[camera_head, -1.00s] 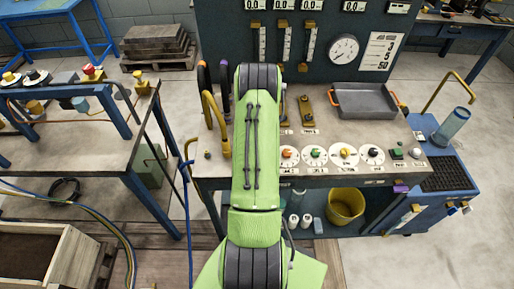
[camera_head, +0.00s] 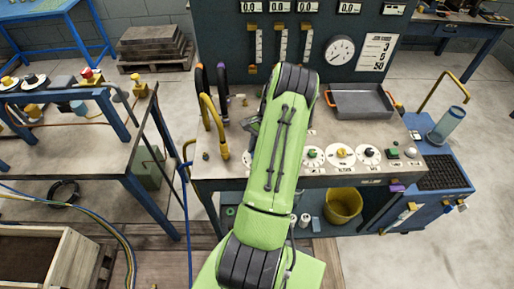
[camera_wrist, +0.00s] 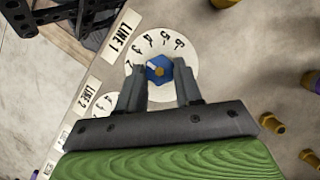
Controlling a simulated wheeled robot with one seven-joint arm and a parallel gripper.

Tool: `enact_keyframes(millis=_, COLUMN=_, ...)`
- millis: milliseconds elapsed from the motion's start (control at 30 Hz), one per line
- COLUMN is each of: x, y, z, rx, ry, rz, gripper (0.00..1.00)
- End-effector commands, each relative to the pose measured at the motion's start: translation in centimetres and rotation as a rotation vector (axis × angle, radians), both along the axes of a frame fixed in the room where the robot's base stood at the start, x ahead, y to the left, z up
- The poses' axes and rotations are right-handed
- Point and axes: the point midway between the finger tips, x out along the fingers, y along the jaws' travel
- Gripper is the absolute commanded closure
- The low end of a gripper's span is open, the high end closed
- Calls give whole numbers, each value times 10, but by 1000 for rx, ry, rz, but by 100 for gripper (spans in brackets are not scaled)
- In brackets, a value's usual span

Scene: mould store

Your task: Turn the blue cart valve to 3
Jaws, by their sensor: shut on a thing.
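In the wrist view a blue valve knob (camera_wrist: 158,69) with a yellow centre sits on a round white dial (camera_wrist: 187,56) with black numbers, beside a "LINE 1" label (camera_wrist: 122,36). A pale mark shows on the knob's upper left side; I cannot tell for certain which number it meets. My gripper (camera_wrist: 159,82) is at the knob, one grey finger on each side, shut on it.
The bench (camera_head: 330,181) also carries green (camera_head: 312,154), yellow (camera_head: 343,153) and black (camera_head: 370,153) knobs on dials. A grey tray (camera_head: 362,103) lies behind them. A blue cart (camera_head: 440,195) stands at the right.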

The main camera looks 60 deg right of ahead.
Motion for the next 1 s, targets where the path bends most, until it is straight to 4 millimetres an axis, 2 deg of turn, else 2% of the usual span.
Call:
enact_keyframes(millis=533, x=0, y=-1, z=0, rx=-3, ry=-1, rz=-27, gripper=96)
enact_keyframes(millis=567, x=0, y=-1, z=0, rx=-3, ry=-1, rz=-27, gripper=64)
enact_keyframes(millis=700, x=0, y=-1, z=0, rx=-2, ry=0, rz=-26, gripper=42)
enact_keyframes(millis=733, x=0, y=0, z=0, rx=-2, ry=0, rz=-26, gripper=40)
enact_keyframes(millis=1000, x=0, y=-1, z=1, rx=-1, ry=-1, rz=-26, gripper=40)
